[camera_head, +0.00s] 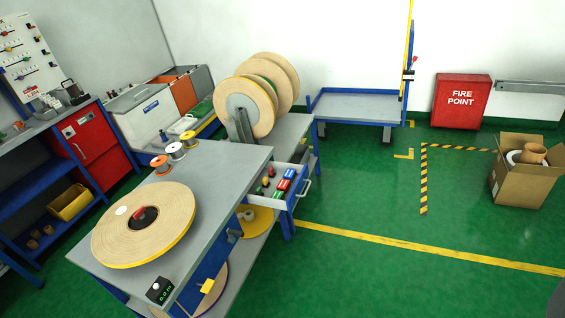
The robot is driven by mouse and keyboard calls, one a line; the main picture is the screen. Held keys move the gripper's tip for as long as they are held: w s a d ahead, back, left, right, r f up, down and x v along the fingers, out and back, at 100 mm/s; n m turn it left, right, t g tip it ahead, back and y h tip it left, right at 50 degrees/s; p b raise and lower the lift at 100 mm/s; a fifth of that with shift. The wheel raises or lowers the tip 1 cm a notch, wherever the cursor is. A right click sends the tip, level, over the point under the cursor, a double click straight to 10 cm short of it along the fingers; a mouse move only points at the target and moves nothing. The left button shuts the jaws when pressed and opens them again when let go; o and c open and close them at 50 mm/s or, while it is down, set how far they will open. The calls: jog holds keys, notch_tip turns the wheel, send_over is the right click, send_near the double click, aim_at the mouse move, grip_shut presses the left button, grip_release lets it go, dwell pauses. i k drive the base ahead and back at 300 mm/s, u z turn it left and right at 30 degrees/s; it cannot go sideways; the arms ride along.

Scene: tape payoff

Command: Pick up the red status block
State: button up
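An open drawer (303,186) sticks out of the right side of the grey-topped workbench (222,165). Several small coloured pieces lie in it. Another small red piece (139,213) sits at the hub of the large flat tape reel (165,222). I cannot tell from labels which red piece is the status block. My gripper is not in view.
Upright reels (245,105) stand behind the drawer. A blue-framed cart (360,107), a red fire point box (460,101) and a cardboard box (525,180) stand farther back. Green floor right of the bench is clear.

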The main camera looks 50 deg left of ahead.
aim_at(272, 174)
jog(key=u, duration=0.2)
jog(key=i, duration=1.35)
jog(key=u, duration=1)
jog(key=i, duration=1.1)
jog(key=u, duration=1.05)
jog(key=i, duration=0.4)
jog(key=u, duration=0.15)
